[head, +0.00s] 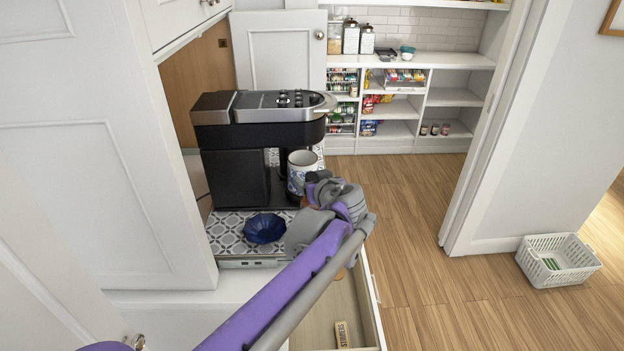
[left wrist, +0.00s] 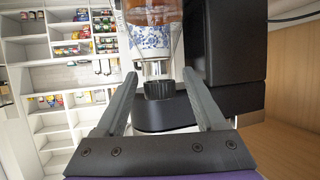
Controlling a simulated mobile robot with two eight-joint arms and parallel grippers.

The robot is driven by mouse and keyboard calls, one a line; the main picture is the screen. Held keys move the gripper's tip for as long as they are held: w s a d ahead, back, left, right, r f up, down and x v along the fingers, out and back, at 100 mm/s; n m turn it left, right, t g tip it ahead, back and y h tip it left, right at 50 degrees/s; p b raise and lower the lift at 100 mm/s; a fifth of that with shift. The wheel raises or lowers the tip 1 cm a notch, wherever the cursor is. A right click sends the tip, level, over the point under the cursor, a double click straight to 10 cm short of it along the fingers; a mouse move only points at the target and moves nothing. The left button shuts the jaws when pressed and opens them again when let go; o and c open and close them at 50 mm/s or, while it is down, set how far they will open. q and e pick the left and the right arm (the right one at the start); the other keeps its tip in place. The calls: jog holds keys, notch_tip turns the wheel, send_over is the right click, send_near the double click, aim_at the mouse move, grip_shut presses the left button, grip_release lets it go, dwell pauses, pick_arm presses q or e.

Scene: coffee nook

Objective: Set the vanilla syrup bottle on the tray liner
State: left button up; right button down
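The vanilla syrup bottle (left wrist: 152,14) is clear with amber syrup and a black cap (left wrist: 158,90). The left wrist view shows it upside down, in front of the mug. My left gripper (left wrist: 160,78) is open, its fingers apart on either side of the bottle's neck and cap, with gaps showing. In the head view my left gripper (head: 322,200) hides most of the bottle, with only a small amber patch beside it. The tray liner (head: 226,236) looks like the grey-and-white patterned mat by the coffee machine. My right gripper is out of view.
A black and silver coffee machine (head: 250,115) stands at the back of the mat. A blue-patterned mug (head: 299,176) is at its right. A blue fluted bowl (head: 264,228) sits on the mat. An open drawer (head: 318,312) is below; a white basket (head: 556,261) stands on the floor at right.

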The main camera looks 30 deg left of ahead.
pick_arm(q)
jog(key=shift+r, duration=0.15)
jog(key=v, duration=1.2)
